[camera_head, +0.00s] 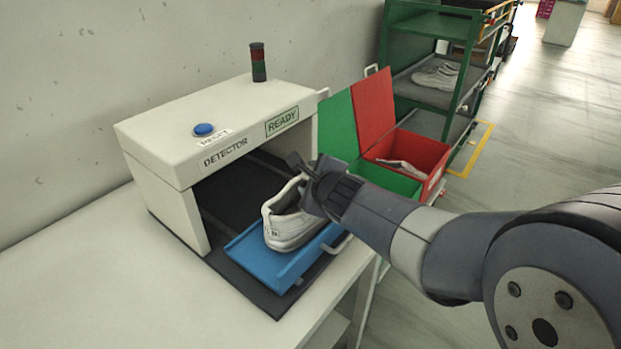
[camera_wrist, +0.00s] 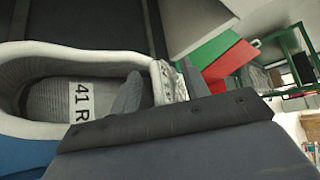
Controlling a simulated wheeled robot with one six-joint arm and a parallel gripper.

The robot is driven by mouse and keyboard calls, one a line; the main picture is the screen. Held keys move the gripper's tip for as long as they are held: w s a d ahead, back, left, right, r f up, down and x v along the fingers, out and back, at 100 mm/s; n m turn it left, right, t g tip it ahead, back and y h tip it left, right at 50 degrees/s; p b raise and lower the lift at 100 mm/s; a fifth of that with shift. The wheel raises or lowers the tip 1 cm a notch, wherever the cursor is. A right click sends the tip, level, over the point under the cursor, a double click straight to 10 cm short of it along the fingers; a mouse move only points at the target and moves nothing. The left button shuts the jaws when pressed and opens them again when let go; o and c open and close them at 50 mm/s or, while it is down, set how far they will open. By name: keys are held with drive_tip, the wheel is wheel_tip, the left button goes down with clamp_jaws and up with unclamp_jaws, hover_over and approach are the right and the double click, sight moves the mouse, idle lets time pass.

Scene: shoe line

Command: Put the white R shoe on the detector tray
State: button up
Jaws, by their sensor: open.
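The white shoe (camera_head: 286,225) rests on the blue detector tray (camera_head: 262,262) in front of the detector opening. In the wrist view the shoe (camera_wrist: 100,58) shows its grey insole with a label reading 41 R. My gripper (camera_head: 306,178) is at the shoe's upper edge on the right. Its jaws are open, with one finger (camera_wrist: 128,98) inside the shoe opening and the shoe's wall beside it. The far part of the shoe is hidden behind my gripper in the head view.
The detector (camera_head: 215,150) has a blue reset button (camera_head: 203,129) and a READY sign. A green bin (camera_head: 388,181) and a red bin (camera_head: 425,152) with a shoe inside stand to the right. A green rack (camera_head: 425,95) holds white shoes behind. The table (camera_head: 90,270) is clear at front left.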

drive_tip(key=shift+f, duration=0.1)
drive_tip(key=shift+s, duration=0.15)
drive_tip(key=p+v, duration=0.6)
drive_tip(key=v, duration=0.6)
